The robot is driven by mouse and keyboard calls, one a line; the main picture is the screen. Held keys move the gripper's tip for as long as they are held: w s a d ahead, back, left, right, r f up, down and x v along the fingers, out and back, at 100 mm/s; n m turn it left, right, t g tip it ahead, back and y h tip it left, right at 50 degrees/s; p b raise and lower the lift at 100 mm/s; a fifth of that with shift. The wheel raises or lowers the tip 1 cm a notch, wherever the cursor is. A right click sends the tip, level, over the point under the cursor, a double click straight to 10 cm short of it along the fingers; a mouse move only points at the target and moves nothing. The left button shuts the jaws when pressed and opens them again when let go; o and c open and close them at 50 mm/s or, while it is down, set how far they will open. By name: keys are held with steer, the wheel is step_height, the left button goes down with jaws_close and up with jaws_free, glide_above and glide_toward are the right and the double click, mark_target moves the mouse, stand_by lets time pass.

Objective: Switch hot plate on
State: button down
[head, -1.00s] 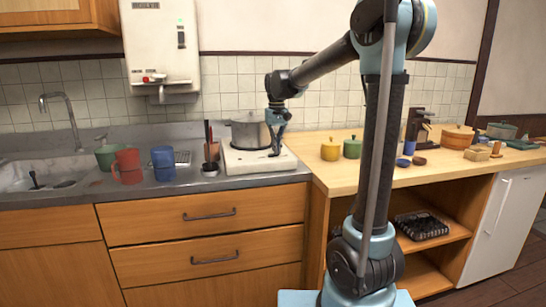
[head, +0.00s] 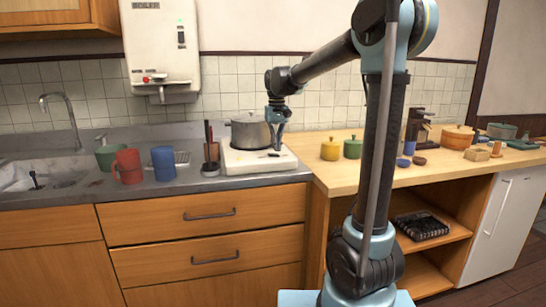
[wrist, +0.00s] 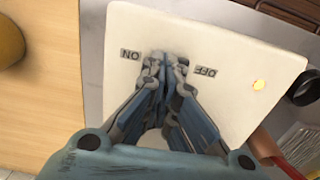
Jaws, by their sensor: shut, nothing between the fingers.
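The hot plate (head: 238,162) is a low white box on the counter with a grey lidded pot (head: 250,133) on it. My gripper (head: 277,149) is shut and empty, just above the front right part of the hot plate. In the wrist view my gripper (wrist: 165,62) lies between the two labels and hides what is under it. A small dark part, perhaps the switch, shows below the fingertips in the head view.
A utensil holder (head: 211,152) stands left of the hot plate, with a blue mug (head: 163,164) and a red mug (head: 128,167) further left. A yellow pot (head: 331,149) and a green pot (head: 352,148) stand on the wooden counter to the right.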

steer(key=shift+r, duration=2.6)
steer(key=s+d+f, duration=0.4)
steer(key=s+d, duration=0.2)
steer(key=s, duration=0.1)
steer(key=s+d+f+m+t, duration=0.1)
steer(key=s+d+f, duration=0.3)
steer(key=s+d, duration=0.2)
steer(key=s+d+f+m, duration=0.1)
steer(key=s+d+f, duration=0.4)
steer(key=s, duration=0.5)
steer(key=shift+s+d+f+t, duration=0.15)
steer(key=shift+d+t, duration=0.15)
steer(key=shift+d, duration=0.35)
steer(key=s+d+f+m, duration=0.1)
steer(key=s+d+f, duration=0.2)
steer(key=s+f, duration=0.5)
step_height(320, 180, down, 2)
steer(key=shift+s+f+t, duration=0.25)
steer(key=shift+t, duration=0.05)
